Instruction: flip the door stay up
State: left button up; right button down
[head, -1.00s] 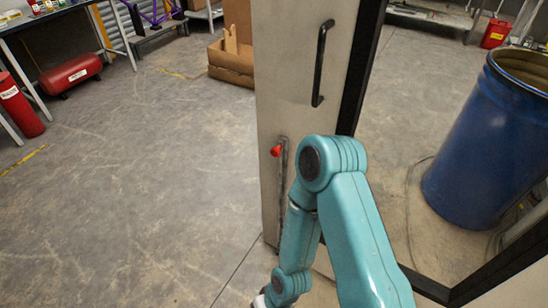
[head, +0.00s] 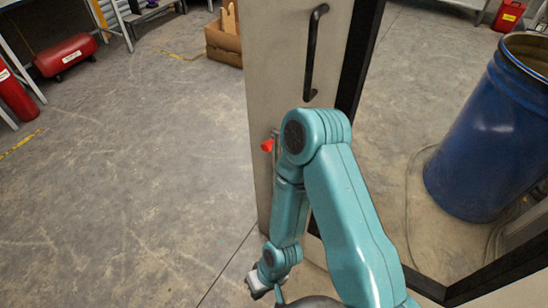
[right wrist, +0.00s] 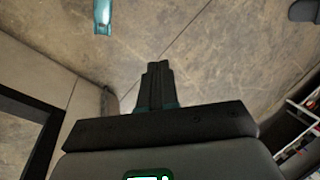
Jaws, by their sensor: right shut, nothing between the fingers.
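The door stay shows in the head view as a red knob (head: 267,145) with a bit of grey metal beside it, low on the pale door (head: 285,70). The rest of the stay is hidden behind my teal right arm. My right gripper (head: 256,291) is low in the head view, below the red knob and near the door's foot, apart from the knob. In the right wrist view the dark fingers (right wrist: 156,72) are together and empty, over bare floor. My left gripper is not in view.
A black handle (head: 315,52) is on the door above the stay. A blue drum (head: 490,130) stands at the right, beyond the dark frame edge.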

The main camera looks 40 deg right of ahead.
jog(key=s+d+f+m+g+y+b, duration=0.1)
jog(key=s+f+m+g+b, duration=0.3)
jog(key=f+m+b, duration=0.15)
jog(key=w+d+r+m+t+y+b, duration=0.25)
jog(key=w+m+t+y+b, duration=0.65)
jog(key=w+m, duration=0.7)
jog(key=w+d+r+m+t+h, duration=0.1)
jog(key=w+d+m+t+h, duration=0.1)
jog(key=d+t, duration=0.4)
jog(key=w+d+r+m+t+h, duration=0.2)
jog(key=d+m+t, duration=0.3)
jog(key=d, duration=0.5)
jog(key=w+d+r+m+t+h+b, duration=0.1)
jog(key=w+d+r+m+t+h, duration=0.1)
jog(key=d+t, duration=0.5)
jog(key=shift+d+m+t+h, duration=0.4)
jog(key=shift+d+m+h, duration=0.1)
jog(key=shift+m, duration=0.45)
jog(key=shift+w, duration=0.1)
